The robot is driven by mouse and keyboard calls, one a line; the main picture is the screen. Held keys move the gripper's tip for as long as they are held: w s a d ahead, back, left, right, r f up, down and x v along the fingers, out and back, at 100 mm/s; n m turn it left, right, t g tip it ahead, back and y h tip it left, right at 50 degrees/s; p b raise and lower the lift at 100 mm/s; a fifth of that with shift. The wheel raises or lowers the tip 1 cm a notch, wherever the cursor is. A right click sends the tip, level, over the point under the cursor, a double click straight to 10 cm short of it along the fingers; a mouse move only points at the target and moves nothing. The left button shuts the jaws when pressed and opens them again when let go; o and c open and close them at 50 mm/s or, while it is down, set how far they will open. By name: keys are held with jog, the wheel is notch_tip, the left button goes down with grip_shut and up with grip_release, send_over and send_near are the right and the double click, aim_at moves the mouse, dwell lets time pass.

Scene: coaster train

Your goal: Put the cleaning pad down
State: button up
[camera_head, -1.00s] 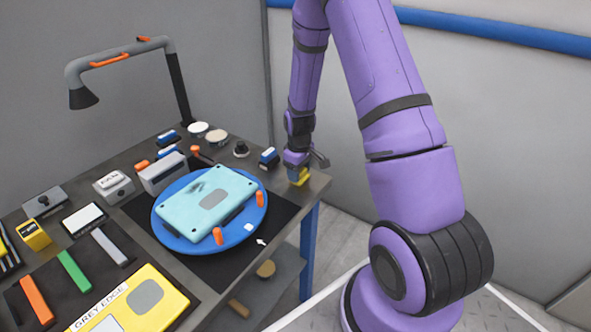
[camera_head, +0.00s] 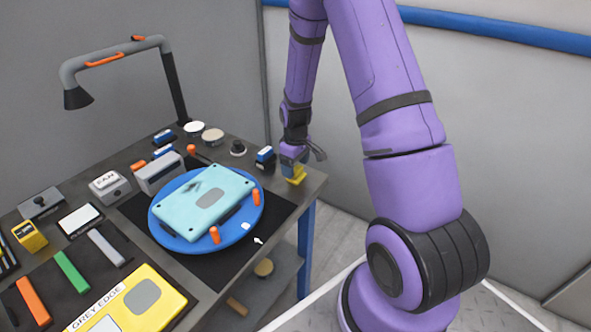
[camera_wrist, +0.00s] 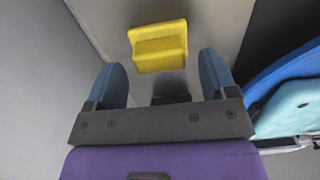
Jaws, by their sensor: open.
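The yellow pad (camera_head: 297,174), which I take for the cleaning pad, rests on the right end of the workbench, near its edge. In the wrist view the yellow pad (camera_wrist: 158,46) shows a stepped shape and lies beyond and between my fingertips, with a gap on both sides. My gripper (camera_wrist: 162,65) is open, its two blue-grey fingers wide apart and holding nothing. In the head view my gripper (camera_head: 293,160) is just above the pad.
A light-blue panel (camera_head: 190,207) with a dark mark lies on a blue round plate (camera_head: 165,232) with orange pegs. A blue-and-white block (camera_head: 265,158) stands left of my gripper. A grey lamp (camera_head: 120,58) arches over the back left. The workbench edge is close on the right.

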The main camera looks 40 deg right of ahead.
notch_tip(320, 180, up, 10)
notch_tip(320, 180, up, 11)
jog(key=t, duration=0.1)
send_over(295, 169)
jog(key=s+a, duration=0.3)
jog(key=a, duration=0.1)
jog(key=s+a+r+m+t, duration=0.2)
jog(key=s+a+r, duration=0.2)
jog(key=s+r, duration=0.4)
jog(key=s+a+r+m+t, duration=0.2)
jog(key=s+a+r, duration=0.2)
jog(key=s+r, duration=0.5)
jog(key=s, duration=0.6)
jog(key=shift+s+a, duration=0.35)
jog(key=shift+s, duration=0.05)
jog(key=shift+o, duration=0.5)
jog(key=shift+w, duration=0.1)
